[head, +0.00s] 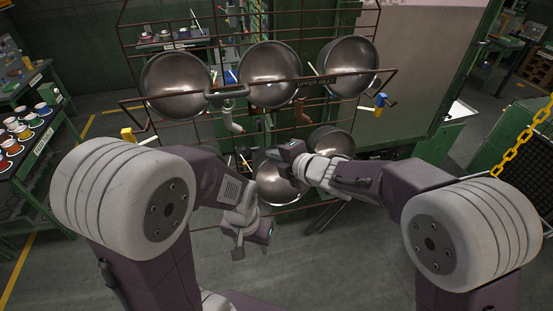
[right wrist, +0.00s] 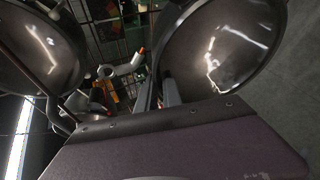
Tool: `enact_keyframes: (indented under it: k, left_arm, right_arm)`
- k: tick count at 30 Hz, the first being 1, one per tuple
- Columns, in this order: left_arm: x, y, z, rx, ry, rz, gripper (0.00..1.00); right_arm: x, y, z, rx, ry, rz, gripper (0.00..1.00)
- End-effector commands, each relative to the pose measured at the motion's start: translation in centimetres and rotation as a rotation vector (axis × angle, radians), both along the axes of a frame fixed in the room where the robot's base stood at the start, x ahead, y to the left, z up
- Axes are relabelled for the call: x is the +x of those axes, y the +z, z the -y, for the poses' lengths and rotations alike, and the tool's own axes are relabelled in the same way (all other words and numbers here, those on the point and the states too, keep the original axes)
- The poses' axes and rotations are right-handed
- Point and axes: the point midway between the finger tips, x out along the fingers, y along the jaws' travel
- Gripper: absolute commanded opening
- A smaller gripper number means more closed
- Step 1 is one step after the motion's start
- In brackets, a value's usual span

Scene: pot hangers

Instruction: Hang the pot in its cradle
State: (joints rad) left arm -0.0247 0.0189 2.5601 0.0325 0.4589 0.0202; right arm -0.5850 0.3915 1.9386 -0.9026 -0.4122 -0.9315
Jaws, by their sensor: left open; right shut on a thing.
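A dark metal pot (head: 277,188) is in the lower middle, in front of the wire rack (head: 330,12). My right gripper (head: 290,151) is at its upper rim and shut on it; the gripper and wrist hide part of the pot. In the right wrist view, the fingers (right wrist: 160,92) meet the rim of the pot on the right (right wrist: 225,45). Another pot (head: 330,141) is just behind my right wrist, partly hidden. I cannot tell which cradle is the pot's own. My left gripper (head: 240,249) is open and empty, low and left of the held pot, pointing down.
Several pots, left (head: 176,85), middle (head: 269,75) and right (head: 347,66), sit in the rack's upper row behind a front bar (head: 300,84). The floor (head: 345,250) below is clear.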

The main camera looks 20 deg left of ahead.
Motion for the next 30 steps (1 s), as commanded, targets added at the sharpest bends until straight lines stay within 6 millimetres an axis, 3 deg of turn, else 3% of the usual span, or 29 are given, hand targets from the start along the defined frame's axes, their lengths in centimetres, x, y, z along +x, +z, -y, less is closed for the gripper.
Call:
enact_keyframes:
  k: [20,30]
  left_arm:
    - [0.0,2.7,0.0,0.0,0.0,0.0,0.52]
    - [0.0,5.8,0.0,0.0,0.0,0.0,0.52]
  right_arm:
    - [6.1,-2.0,-3.8,0.002,0.001,0.002,0.0]
    - [9.3,-2.9,-5.8,0.002,0.0,0.002,0.0]
